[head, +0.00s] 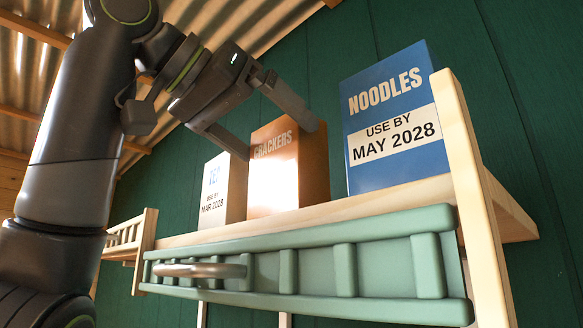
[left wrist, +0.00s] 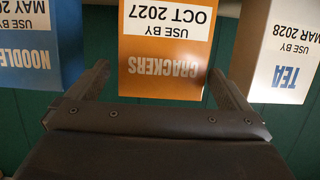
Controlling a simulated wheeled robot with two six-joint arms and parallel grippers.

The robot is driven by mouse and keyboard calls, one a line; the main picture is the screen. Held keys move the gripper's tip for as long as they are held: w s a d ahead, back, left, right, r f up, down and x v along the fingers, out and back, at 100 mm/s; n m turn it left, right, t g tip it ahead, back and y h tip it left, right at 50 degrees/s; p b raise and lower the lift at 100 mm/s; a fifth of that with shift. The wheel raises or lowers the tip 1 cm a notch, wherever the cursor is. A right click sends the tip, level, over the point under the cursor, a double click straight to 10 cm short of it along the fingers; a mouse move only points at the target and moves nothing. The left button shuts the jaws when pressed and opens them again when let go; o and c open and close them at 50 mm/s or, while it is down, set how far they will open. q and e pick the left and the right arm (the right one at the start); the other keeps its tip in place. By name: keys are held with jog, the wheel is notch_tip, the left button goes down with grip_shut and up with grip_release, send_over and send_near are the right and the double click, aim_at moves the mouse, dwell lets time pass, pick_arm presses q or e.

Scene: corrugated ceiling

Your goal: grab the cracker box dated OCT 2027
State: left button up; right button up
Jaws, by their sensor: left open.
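The orange cracker box (head: 290,170) stands upright on the wooden shelf between two other boxes. Glare washes out its white label in the head view. In the left wrist view the cracker box (left wrist: 165,62) appears upside down and reads "USE BY OCT 2027". My left gripper (head: 281,140) is open and reaches in from the upper left, near the top of the cracker box. In the left wrist view its two fingers (left wrist: 160,76) show on either side of the box, with nothing held. Whether they touch it, I cannot tell. My right gripper is not in view.
A blue noodles box (head: 400,110), dated MAY 2028, stands to the right. A white and tan tea box (head: 215,205), dated MAR 2028, stands close on the left. A green slatted front with a metal handle (head: 200,270) and a wooden post (head: 470,190) edge the shelf.

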pick_arm(q)
jog(key=shift+w+p, duration=0.15)
jog(key=shift+p, duration=0.15)
jog(key=shift+w+d+p, duration=0.45)
jog(key=shift+w+p, duration=0.1)
jog(key=shift+p, duration=0.3)
jog(key=p+x, duration=0.1)
jog(key=x, duration=0.2)
jog(key=shift+w+d+f, duration=0.1)
jog(key=shift+f, duration=0.05)
jog(key=shift+d, duration=0.1)
jog(key=shift+s+a, duration=0.25)
jog(key=shift+a, duration=0.05)
jog(key=c, duration=0.5)
jog(key=shift+w+d, duration=0.1)
jog(key=c, duration=0.5)
